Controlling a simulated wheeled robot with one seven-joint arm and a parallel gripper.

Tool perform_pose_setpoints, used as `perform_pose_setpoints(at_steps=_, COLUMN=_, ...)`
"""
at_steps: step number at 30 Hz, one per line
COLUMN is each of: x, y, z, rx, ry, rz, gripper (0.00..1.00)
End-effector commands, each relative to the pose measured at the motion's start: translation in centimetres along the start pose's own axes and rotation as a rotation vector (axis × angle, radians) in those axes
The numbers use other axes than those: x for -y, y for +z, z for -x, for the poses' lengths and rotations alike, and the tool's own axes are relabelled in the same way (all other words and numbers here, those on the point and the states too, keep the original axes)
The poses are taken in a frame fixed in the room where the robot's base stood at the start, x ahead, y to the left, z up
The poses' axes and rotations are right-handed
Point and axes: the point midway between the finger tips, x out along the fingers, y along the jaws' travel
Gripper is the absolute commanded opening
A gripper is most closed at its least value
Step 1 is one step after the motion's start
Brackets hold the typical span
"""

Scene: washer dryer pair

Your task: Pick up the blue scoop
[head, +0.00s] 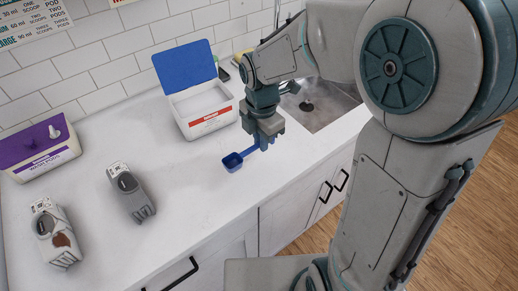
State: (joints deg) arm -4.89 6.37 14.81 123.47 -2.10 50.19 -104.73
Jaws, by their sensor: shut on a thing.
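The blue scoop (233,162) has a square cup at its left end and a straight handle running up to the right. My gripper (266,140) points down over the white counter, to the right of the cup. It is shut on the scoop's handle. The fingertips hide part of the handle. I cannot tell whether the scoop touches the counter or is slightly above it.
A white box with an open blue lid (188,68) stands behind the scoop. A sink (318,105) lies right. The front counter is clear.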

Motion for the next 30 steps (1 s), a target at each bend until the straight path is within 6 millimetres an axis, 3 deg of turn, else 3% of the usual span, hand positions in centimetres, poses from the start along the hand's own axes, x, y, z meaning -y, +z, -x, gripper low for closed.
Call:
perform_pose_setpoints(at_steps=6, x=2.6, y=4.0, z=2.5, rx=0.001, ry=0.0, rz=-0.009, gripper=0.0)
perform_pose_setpoints(at_steps=15, x=5.0, y=7.9, z=5.2, rx=0.0, ry=-0.002, rz=-0.007, gripper=0.0)
perform_pose_setpoints(at_steps=21, x=5.8, y=9.1, z=6.2, rx=0.0, ry=-0.003, rz=-0.004, gripper=0.0)
perform_pose_setpoints(at_steps=30, x=6.0, y=9.5, z=6.4, rx=-0.001, ry=-0.003, rz=-0.003, gripper=0.0)
